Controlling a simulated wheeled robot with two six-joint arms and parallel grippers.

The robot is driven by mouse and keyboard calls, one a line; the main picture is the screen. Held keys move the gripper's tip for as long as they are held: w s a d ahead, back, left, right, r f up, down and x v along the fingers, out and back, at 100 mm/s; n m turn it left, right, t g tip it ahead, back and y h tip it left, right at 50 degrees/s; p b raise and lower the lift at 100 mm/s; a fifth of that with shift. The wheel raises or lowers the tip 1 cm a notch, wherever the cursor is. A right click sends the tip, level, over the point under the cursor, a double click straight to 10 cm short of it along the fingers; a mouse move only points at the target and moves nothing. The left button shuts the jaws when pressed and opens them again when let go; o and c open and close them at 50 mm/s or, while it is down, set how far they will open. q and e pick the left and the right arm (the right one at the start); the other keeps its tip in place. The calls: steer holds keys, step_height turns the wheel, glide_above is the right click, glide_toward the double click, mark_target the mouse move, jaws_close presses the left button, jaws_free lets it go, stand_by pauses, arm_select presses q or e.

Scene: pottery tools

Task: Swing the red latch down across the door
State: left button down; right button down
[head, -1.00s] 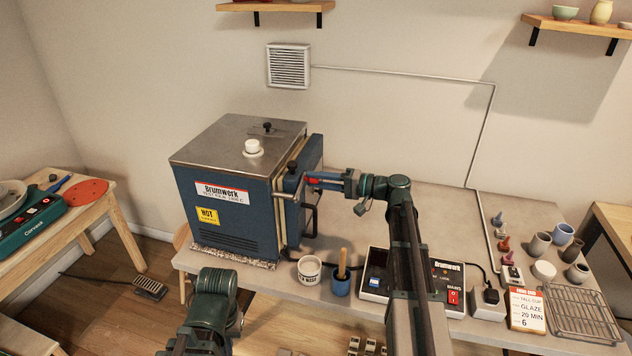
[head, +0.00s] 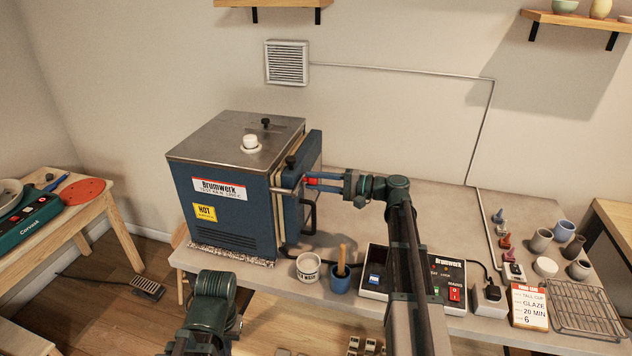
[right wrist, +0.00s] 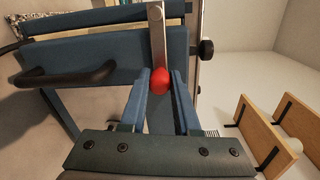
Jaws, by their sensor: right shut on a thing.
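The blue kiln (head: 232,195) stands on the table with its door (head: 300,185) on its right side. The latch is a metal bar (right wrist: 157,35) with a red knob (right wrist: 160,82). The bar lies roughly level across the door edge in the head view (head: 284,190). My right gripper (head: 312,181) is shut on the red knob, which sits between its two blue fingers in the right wrist view. My left arm shows at the bottom, but its gripper is out of sight.
A black door handle (head: 310,215) is just below the latch. A white pot (head: 308,267), a blue cup (head: 341,278) with a wooden tool and a control box (head: 413,279) stand below my right arm. The table behind that arm is clear.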

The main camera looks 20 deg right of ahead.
steer(key=c, duration=0.6)
jaws_free()
steer(key=shift+c, duration=0.2)
steer(key=shift+d, duration=0.1)
steer(key=v, duration=1.3)
steer(key=shift+s+d+p, duration=0.25)
steer(key=shift+d+p, duration=0.05)
